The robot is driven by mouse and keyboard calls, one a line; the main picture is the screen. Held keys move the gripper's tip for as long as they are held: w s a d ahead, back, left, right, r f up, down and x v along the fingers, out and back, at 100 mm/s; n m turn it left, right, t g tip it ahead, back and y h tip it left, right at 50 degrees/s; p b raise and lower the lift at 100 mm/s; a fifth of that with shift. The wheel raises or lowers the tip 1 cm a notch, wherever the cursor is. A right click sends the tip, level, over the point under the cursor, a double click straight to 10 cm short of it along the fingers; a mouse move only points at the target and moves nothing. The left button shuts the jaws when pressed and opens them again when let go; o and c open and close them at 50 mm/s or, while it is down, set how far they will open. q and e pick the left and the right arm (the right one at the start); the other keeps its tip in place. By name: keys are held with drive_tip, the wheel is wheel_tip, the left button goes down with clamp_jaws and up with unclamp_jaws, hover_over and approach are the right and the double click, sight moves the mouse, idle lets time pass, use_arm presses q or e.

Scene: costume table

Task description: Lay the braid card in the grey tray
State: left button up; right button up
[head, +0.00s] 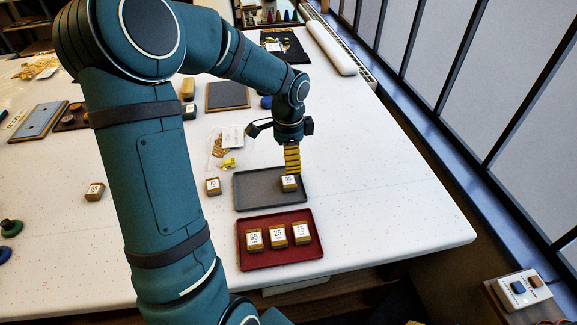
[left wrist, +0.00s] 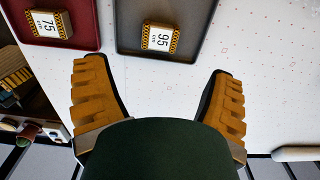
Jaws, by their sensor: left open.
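A braid card (head: 288,184), a small brown block with a white label, lies in the right part of the grey tray (head: 254,198). In the left wrist view its label reads 95 on the card (left wrist: 159,38), and the grey tray (left wrist: 187,12) shows around it. My left gripper (head: 292,169) is just above and behind the card in the head view. In the left wrist view its yellow fingers (left wrist: 156,70) are spread with nothing between them, and the card lies beyond the tips. My right gripper is not in view.
A dark red tray (head: 280,262) in front holds three similar cards, marked 65, 25 and 75 (head: 301,233). Other cards stand on the table (head: 212,186) and farther left (head: 94,191). A clear bag with gold braid (head: 219,147) lies behind. The table's right side is clear.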

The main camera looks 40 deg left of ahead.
use_arm(q)
drive_tip(key=shift+r, duration=1.45)
drive_tip(key=shift+s+d+f, duration=0.1)
